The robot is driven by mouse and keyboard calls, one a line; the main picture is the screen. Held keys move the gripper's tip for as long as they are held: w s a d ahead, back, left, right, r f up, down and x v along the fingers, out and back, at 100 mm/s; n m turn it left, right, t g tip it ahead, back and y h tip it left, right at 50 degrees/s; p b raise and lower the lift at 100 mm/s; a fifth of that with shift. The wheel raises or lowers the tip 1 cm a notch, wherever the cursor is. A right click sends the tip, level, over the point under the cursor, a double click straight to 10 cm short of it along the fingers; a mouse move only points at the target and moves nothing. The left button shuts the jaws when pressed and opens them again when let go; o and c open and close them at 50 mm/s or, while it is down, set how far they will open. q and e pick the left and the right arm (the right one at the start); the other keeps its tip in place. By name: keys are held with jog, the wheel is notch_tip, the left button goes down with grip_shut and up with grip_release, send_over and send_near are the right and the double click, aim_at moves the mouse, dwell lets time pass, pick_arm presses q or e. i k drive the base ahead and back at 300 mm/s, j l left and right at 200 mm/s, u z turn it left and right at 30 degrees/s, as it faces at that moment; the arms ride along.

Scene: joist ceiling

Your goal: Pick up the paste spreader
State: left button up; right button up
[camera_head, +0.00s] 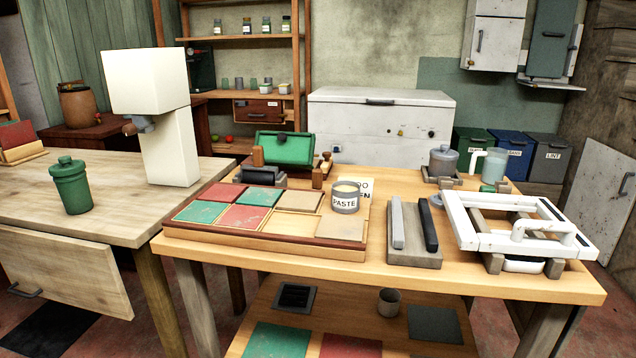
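Neither of my grippers is in view. No thing here is labelled as the paste spreader, and I cannot tell for sure which it is. A small wooden-handled tool (324,163) stands at the back of the wooden table, beside a green box-like thing; it is small and partly hidden. A grey bar (397,223) and a black bar (428,226) lie side by side on a grey holder (415,259) at the table's front.
The tile tray (260,238) fills the table's left half. A white frame with a handle (531,230) rests on blocks at right. A grey lidded pot (443,160) and a clear jug (494,168) stand behind.

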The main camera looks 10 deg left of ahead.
aim_at(317, 174)
jog(key=z, duration=0.7)
jog(key=j+z, duration=1.05)
